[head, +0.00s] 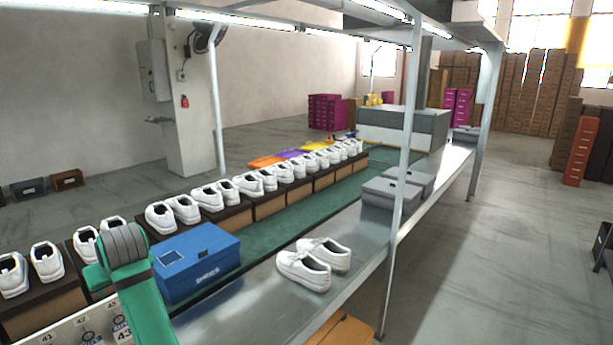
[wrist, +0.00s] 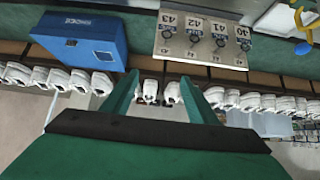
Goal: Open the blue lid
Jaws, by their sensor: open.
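A blue shoebox (head: 195,275) stands on the line at the left of the metal table in the head view. Its blue lid (head: 195,245) is down on top, with a small dark-outlined square on it and white lettering on the box's front. The box also shows at upper left in the wrist view (wrist: 85,42). My gripper (wrist: 158,82) has two green fingers spread apart with nothing between them. It is apart from the box, which lies to its left in the wrist view. In the head view my green arm is left of the box; the fingers cannot be made out there.
A pair of white shoes (head: 313,262) sits on the metal table right of the box. A row of white shoes on boxes runs behind it. A size board (head: 95,325) with numbers is at lower left. An upright post (head: 405,150) and grey boxes (head: 392,192) stand farther right.

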